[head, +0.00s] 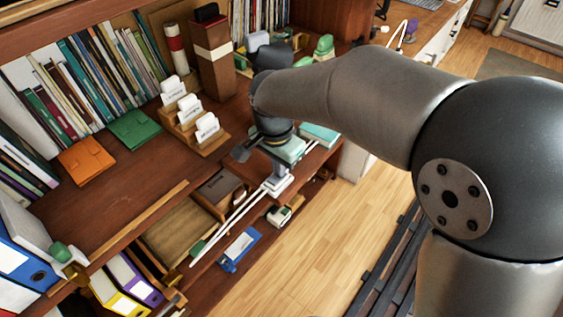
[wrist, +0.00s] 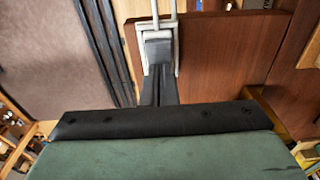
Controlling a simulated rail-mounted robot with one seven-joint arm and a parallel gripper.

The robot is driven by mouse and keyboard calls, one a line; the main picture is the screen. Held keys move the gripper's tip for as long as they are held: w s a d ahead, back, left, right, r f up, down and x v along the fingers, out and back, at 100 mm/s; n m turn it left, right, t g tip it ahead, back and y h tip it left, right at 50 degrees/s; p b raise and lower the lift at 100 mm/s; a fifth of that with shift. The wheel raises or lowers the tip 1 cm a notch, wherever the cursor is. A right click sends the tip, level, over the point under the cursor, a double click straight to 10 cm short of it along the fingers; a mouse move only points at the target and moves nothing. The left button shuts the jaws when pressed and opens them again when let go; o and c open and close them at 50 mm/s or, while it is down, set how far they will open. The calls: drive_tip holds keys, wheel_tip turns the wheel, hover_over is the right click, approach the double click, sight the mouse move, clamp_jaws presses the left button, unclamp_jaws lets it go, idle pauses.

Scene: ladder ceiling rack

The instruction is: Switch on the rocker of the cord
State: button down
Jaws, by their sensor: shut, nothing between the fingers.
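The cord (head: 232,218) is a white double line running slantwise along the front edge of the desk. A small white block on it, seemingly the switch with the rocker (head: 279,185), sits just below my gripper (head: 283,168). In the wrist view my gripper (wrist: 158,70) is shut and empty, its dark fingers pointing at a pale grey-white piece (wrist: 157,36), which appears to be the switch. The cord (wrist: 155,8) leads up from there. The fingertips seem at or very near the switch; I cannot tell whether they touch. The rocker's position is hidden.
Card holders (head: 197,117) and a tall brown box (head: 212,60) stand on the desk behind. A green folder (head: 135,129) and an orange folder (head: 86,160) lie left. An open drawer (head: 180,235) is below the desk.

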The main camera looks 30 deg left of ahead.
drive_tip(key=shift+s+a+r, duration=0.1)
drive_tip(key=shift+s+r, duration=0.05)
drive_tip(key=shift+s, duration=0.35)
wheel_tip(320, 180, up, 14)
drive_tip(key=w+p, duration=0.1)
drive_tip(key=p, duration=0.1)
drive_tip(key=shift+w, duration=0.4)
